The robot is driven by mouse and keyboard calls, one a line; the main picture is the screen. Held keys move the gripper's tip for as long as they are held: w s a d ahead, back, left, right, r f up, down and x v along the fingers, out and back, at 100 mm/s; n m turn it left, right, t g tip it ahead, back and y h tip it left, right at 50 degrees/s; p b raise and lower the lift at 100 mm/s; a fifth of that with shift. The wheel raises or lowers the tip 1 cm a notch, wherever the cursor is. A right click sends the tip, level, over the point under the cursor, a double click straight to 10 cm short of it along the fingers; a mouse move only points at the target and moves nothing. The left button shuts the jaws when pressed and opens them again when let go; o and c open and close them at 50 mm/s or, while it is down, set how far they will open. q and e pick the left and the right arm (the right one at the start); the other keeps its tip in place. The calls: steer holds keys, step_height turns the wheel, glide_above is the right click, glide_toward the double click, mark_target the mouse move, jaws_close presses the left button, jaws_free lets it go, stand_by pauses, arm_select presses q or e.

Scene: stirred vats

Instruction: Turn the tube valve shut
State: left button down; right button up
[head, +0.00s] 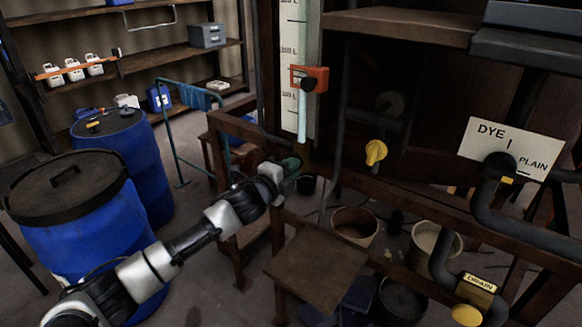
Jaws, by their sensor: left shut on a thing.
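The sight tube (303,75) stands upright beside a white marked scale, with a red-orange clamp on it. At its foot is the tube valve, whose green handle (291,163) shows in part. My left gripper (282,173) reaches in from the left and is shut on this handle. The fingers hide much of the handle, so its exact angle is hard to tell. My right gripper is not in view.
A yellow knob (376,152) sits right of the tube. A DYE/PLAIN sign (509,148) and dark pipes are further right. A small brown platform (317,268) and buckets (355,224) are below. Blue drums (92,225) stand left.

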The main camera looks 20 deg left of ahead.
arm_select(q)
steer(key=shift+f+m, duration=0.15)
steer(key=shift+m, duration=0.25)
steer(key=c, duration=1.1)
jaws_free()
steer(key=b+v, duration=0.2)
steer(key=v, duration=0.8)
steer(key=shift+s+b, duration=0.35)
steer(key=shift+b, duration=0.05)
steer(key=shift+a, duration=0.15)
